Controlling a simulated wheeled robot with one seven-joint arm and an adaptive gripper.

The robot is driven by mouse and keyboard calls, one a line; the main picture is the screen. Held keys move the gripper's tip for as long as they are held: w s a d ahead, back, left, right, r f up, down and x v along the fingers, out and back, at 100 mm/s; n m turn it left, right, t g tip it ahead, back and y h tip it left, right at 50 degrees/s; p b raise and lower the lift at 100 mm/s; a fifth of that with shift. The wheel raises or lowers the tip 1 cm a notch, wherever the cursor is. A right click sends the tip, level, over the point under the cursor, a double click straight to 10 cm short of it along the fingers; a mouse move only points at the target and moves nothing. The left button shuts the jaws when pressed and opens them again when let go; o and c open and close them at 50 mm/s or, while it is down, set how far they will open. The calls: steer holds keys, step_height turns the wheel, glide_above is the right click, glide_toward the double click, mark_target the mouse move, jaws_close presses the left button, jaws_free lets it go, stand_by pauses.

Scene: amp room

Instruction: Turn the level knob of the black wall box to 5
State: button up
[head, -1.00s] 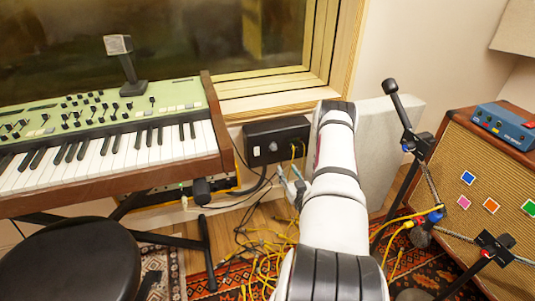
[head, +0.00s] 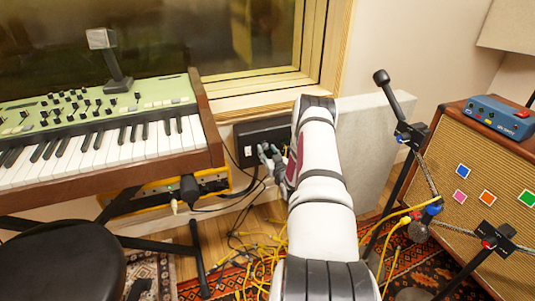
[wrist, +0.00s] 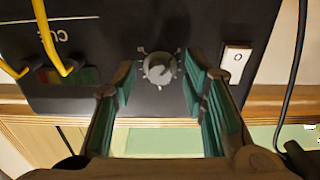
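The black wall box (head: 254,133) is mounted below the window, partly hidden behind my arm in the head view. In the wrist view the box face (wrist: 110,60) fills the upper part. Its round grey level knob (wrist: 160,68) sits near the middle, with white tick marks around it. I cannot read its setting. My gripper (wrist: 162,78) is open, with green-padded fingers on either side of the knob. The fingers look apart from it, with a gap on both sides. In the head view my gripper (head: 270,160) is at the box's lower front.
A white rocker switch (wrist: 237,58) lies right of the knob in the wrist view. Yellow cables (wrist: 50,40) plug into the box at the left. A keyboard (head: 100,145) stands left of the box. A microphone stand (head: 395,105) and an amplifier (head: 485,185) stand right.

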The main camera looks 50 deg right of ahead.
jaws_close()
